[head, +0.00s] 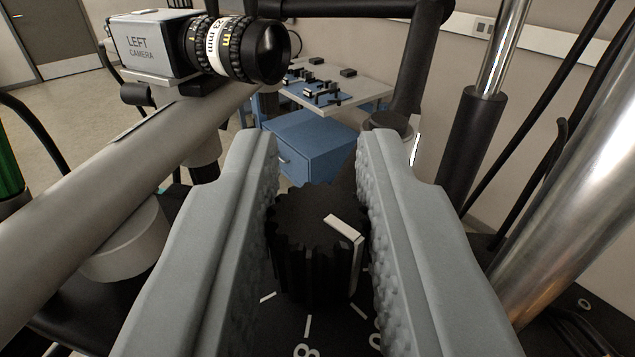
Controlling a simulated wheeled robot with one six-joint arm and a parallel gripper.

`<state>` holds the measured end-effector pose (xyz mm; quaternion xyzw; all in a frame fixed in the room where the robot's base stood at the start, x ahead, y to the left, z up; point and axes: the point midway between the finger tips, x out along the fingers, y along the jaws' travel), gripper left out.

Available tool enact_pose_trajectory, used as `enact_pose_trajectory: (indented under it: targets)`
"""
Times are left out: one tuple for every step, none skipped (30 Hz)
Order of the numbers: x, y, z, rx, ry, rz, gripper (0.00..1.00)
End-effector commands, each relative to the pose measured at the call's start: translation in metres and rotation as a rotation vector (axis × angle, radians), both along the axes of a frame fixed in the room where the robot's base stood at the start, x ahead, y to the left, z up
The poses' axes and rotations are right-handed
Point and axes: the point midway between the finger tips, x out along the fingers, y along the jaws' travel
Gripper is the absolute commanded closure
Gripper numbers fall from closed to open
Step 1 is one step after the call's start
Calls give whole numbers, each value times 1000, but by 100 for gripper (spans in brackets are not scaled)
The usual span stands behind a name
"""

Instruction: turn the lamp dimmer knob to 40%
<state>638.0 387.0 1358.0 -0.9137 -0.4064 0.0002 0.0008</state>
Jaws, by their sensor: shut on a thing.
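The lamp dimmer knob (312,230) is a black, ribbed cylinder with a white pointer line on its top and side. It stands on a black dial plate (285,325) with white tick marks and partly visible numbers, one of which looks like an 8. The pointer faces toward the lower right of the picture. My gripper (312,200) has its two grey, textured fingers on either side of the knob and is shut on it. The fingers hide the left and right parts of the dial, so the exact setting cannot be read.
A camera marked LEFT CAMERA (150,42) sits on a grey tube at upper left. Metal posts (575,170) and black cables stand close on the right. A workbench (350,90) with small black parts and a blue cabinet (310,140) are behind.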

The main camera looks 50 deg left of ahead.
Motion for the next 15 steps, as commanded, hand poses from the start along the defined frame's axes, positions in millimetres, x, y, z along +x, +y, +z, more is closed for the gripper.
enact_pose_trajectory:
  targets:
    - [1, -1, -1, 1, 2, 18, 100]
    - [1, -1, -1, -1, 1, 30, 100]
    - [2, -1, -1, 0, 1, 47, 100]
    - [2, -1, -1, 0, 1, 62, 100]
    - [2, -1, -1, 0, 1, 76, 100]
    - [2, -1, -1, 0, 1, 98, 100]
    - [2, -1, -1, 0, 1, 115, 100]
    - [2, -1, -1, 0, 1, 132, 100]
    - [2, -1, 0, 0, 0, 158, 100]
    - [2, -1, 0, 1, 1, 179, 100]
    - [2, -1, -1, 1, 0, 202, 100]
    - [3, -1, -1, 0, 1, 236, 100]
    - [3, -1, -1, 1, 2, 262, 100]
    - [3, -1, -1, 0, 0, 290, 100]
    - [3, -1, 0, 1, 0, 327, 100]
